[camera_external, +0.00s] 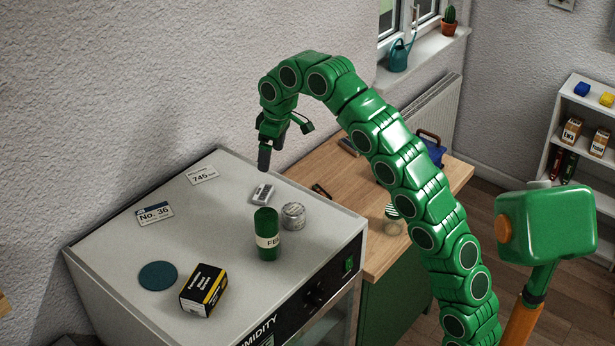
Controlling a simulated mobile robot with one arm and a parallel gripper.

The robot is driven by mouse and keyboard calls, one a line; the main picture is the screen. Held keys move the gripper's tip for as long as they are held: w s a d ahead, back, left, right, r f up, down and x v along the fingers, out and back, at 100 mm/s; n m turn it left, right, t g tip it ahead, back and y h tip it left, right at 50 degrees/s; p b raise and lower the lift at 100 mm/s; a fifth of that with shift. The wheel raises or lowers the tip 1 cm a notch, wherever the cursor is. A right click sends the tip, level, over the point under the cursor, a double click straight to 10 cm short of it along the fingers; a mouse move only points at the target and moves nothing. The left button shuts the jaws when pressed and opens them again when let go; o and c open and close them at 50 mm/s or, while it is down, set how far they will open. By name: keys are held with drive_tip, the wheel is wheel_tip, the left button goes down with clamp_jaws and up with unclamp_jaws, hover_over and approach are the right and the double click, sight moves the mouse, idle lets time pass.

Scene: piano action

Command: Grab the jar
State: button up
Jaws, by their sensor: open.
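A small clear jar (393,222) with green and white stripes at its top stands on the wooden worktop (455,177), just left of my arm. The arm may hide part of it. My gripper (268,156) points down above the back part of the grey humidity cabinet's top (112,252), to the left of the jar and well apart from it. It is open, with nothing seen between its fingers.
On the cabinet stand a green cylinder (266,240), a round silvery tin (293,215), a small grey-white block (262,194), a black-and-yellow box (203,290) and a teal disc (158,275). A blue item (432,150) sits behind my arm.

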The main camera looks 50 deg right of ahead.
drive_tip(key=d+f+m+y, duration=0.2)
drive_tip(key=d+f+m, duration=0.4)
drive_tip(key=d, duration=0.6)
drive_tip(key=m+t+y, duration=0.4)
drive_tip(key=m+y, duration=0.2)
drive_tip(key=m, duration=0.9)
hover_over(394, 220)
drive_tip(key=w+d, duration=0.2)
drive_tip(key=w, duration=0.3)
wheel_tip(394, 220, down, 19)
drive_tip(key=s+d+f+m+t, duration=0.5)
drive_tip(key=s+f+m, duration=0.2)
drive_tip(key=s+m, duration=0.3)
drive_tip(key=shift+m, duration=0.6)
drive_tip(key=shift+w+r+x, duration=0.15)
drive_tip(key=shift+x, duration=1.9)
drive_tip(key=shift+w+r+x, duration=0.1)
drive_tip(key=shift+w+x, duration=0.05)
drive_tip(key=shift+x, duration=1.85)
drive_tip(key=shift+d, duration=0.15)
drive_tip(key=c, duration=1.6)
